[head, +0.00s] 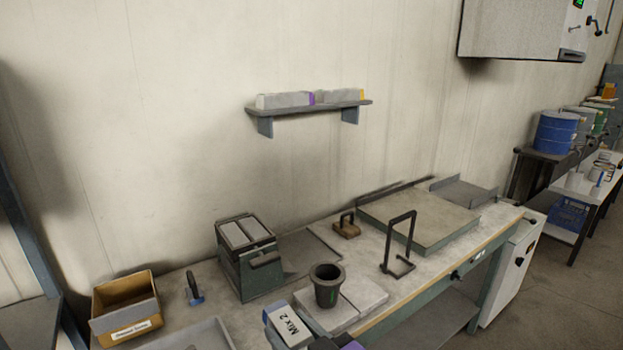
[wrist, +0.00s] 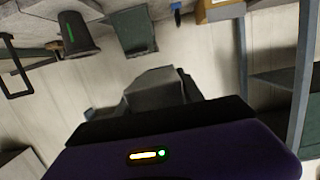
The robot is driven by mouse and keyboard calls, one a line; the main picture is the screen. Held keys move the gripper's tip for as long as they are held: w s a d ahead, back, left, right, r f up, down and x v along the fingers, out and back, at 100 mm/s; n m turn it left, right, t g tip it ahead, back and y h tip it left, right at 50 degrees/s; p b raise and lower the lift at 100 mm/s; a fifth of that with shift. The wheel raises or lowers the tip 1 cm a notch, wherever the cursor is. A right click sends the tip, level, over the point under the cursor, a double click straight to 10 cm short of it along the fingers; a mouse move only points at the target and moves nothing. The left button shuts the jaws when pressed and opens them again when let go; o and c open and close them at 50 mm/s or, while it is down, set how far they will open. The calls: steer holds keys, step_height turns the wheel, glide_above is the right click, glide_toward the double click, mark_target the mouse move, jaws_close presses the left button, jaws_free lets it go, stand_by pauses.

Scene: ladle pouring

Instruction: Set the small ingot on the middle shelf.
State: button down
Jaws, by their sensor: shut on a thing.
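My gripper (wrist: 165,105) is seen from behind in the wrist view, over its dark and purple housing. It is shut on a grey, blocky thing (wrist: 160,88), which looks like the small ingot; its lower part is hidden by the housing. In the head view, only a dark and purple piece at the bottom edge may be mine. A blue-grey rack with a shelf (head: 28,322) stands at the far left. It also shows at the right of the wrist view, with a shelf board (wrist: 287,88). I cannot tell which shelf is the middle one.
The workbench (head: 300,258) carries a green box-shaped unit (head: 262,280), a dark cup (head: 326,292), a cardboard bin (head: 122,310), a black handled frame (head: 398,265) and a box marked Mix 2 (head: 288,328). A small wall shelf (head: 310,108) holds boxes.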

steer(key=shift+w+d+r, duration=0.1)
steer(key=shift+w+r, duration=0.1)
steer(key=shift+r, duration=0.3)
steer(key=shift+w+d+r, duration=0.1)
steer(key=shift+w+r, duration=0.05)
steer(key=shift+r, duration=0.3)
steer(key=d+f+m+t+h, duration=0.2)
steer(key=d+f+m+h, duration=0.25)
steer(key=d+f, duration=0.65)
steer(key=s+d+f+m+h, duration=0.1)
steer(key=s+d+f+h, duration=0.1)
steer(key=s+d+f, duration=0.4)
steer(key=s+d+f+m+h, duration=0.1)
steer(key=s+d+f, duration=0.4)
steer(key=f, duration=0.7)
steer(key=shift+s+d+t+h, duration=0.35)
steer(key=shift+d+t+h, duration=0.05)
steer(key=shift+d+h, duration=0.25)
steer(key=shift+a, duration=0.15)
